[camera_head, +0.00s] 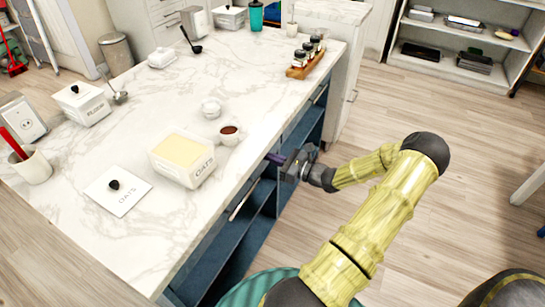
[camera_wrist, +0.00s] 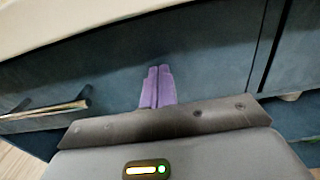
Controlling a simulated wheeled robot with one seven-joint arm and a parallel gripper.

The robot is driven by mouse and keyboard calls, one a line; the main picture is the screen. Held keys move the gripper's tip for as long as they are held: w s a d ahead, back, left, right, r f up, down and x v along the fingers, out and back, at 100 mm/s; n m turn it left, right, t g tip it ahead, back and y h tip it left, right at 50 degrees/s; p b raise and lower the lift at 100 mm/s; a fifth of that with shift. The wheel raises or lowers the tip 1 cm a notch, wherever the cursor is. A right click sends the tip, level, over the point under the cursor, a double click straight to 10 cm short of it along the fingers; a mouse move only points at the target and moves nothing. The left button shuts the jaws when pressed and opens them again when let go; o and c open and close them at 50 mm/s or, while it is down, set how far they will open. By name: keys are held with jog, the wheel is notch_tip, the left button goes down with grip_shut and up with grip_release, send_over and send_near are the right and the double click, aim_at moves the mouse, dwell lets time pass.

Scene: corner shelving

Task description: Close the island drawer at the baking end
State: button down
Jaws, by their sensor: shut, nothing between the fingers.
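The island (camera_head: 215,228) is dark blue under a white marble top. My gripper (camera_head: 275,158) is at its side, just below the counter edge, with its purple fingers pointing at the island. In the wrist view my gripper (camera_wrist: 157,86) is shut and empty, its two fingers side by side in front of a blue drawer front (camera_wrist: 205,70). Whether the fingertips touch the front cannot be told. A metal bar handle (camera_wrist: 45,110) is on that front, left of the fingers. The handle (camera_head: 240,203) also shows in the head view. How far the drawer stands out is unclear.
On the counter near my gripper are a cup of dark contents (camera_head: 229,135) and an open oats box (camera_head: 182,158). A wooden spice rack (camera_head: 305,60) stands farther along the edge. Open shelving (camera_head: 465,45) stands at the back right. The wooden floor (camera_head: 400,110) beside my arm is clear.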

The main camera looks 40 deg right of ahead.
jog(key=p+v, duration=0.2)
jog(key=v, duration=1.1)
jog(key=shift+s+d, duration=0.2)
jog(key=shift+s, duration=0.15)
